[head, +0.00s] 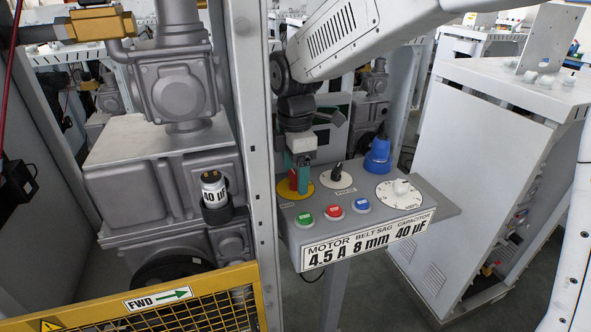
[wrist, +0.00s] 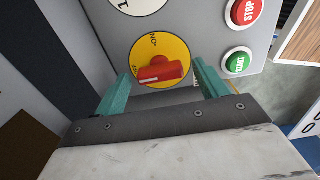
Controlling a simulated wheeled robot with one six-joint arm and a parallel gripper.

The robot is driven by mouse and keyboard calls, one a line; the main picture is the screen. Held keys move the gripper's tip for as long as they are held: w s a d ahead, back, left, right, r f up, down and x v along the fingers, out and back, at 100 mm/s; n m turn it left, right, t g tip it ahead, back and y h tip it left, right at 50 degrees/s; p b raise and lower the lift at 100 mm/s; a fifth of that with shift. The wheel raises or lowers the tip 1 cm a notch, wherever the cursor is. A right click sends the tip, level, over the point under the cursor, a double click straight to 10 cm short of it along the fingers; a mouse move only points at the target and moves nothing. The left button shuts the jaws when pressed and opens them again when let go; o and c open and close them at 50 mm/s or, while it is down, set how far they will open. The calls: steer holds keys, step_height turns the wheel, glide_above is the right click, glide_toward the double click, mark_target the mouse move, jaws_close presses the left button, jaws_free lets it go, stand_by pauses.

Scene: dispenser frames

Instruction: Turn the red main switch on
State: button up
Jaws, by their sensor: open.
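The red main switch (head: 292,182) sits on a yellow disc (head: 283,192) at the left end of the grey control box, partly hidden by my gripper. In the wrist view the red knob (wrist: 160,71) lies crosswise on the yellow disc (wrist: 178,47). "ON" is printed above the knob and a second, partly hidden label is at its left. A pale line on the handle runs toward the left. My gripper (wrist: 162,72) is open, with one teal finger on each side of the knob and gaps visible. It points down over the switch in the head view (head: 301,176).
The box carries a black selector (head: 337,174), green (head: 305,219), red (head: 334,206) and blue (head: 362,204) buttons, a white dial (head: 400,193) and a blue connector-like part (head: 377,158). A metal post (head: 253,150) stands close at left. A grey cabinet (head: 480,170) stands at right.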

steer(key=c, duration=1)
